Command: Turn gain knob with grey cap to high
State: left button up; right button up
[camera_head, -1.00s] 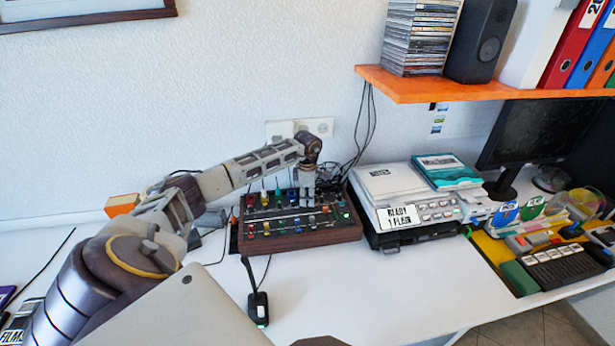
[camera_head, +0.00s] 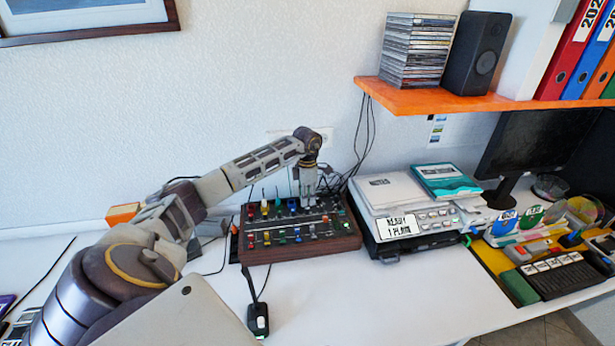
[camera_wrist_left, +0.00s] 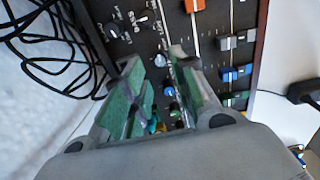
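The mixer (camera_head: 300,250), a dark panel with wooden sides, stands on the white desk and carries several coloured knobs and sliders. My left gripper (camera_head: 306,192) points down over the back right part of its panel; in the left wrist view its green-padded fingers (camera_wrist_left: 156,62) are apart. A knob with a pale grey cap (camera_wrist_left: 161,60) shows between the fingertips, and a blue-capped knob (camera_wrist_left: 169,91) shows nearer the palm. I cannot tell whether the fingers touch the grey one. Knob labels are too small to read surely. My right gripper is not in view.
Black cables (camera_wrist_left: 50,40) lie behind the mixer.

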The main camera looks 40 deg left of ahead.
aim_at(307, 208)
pick_arm(q)
notch_tip(307, 208, up, 9)
jog(key=n, duration=1.1)
dwell(1.2)
jog(key=shift+w+f+n, duration=0.1)
jog(key=shift+n, duration=0.2)
jog(key=o, duration=0.3)
jog(key=shift+n, duration=2.9)
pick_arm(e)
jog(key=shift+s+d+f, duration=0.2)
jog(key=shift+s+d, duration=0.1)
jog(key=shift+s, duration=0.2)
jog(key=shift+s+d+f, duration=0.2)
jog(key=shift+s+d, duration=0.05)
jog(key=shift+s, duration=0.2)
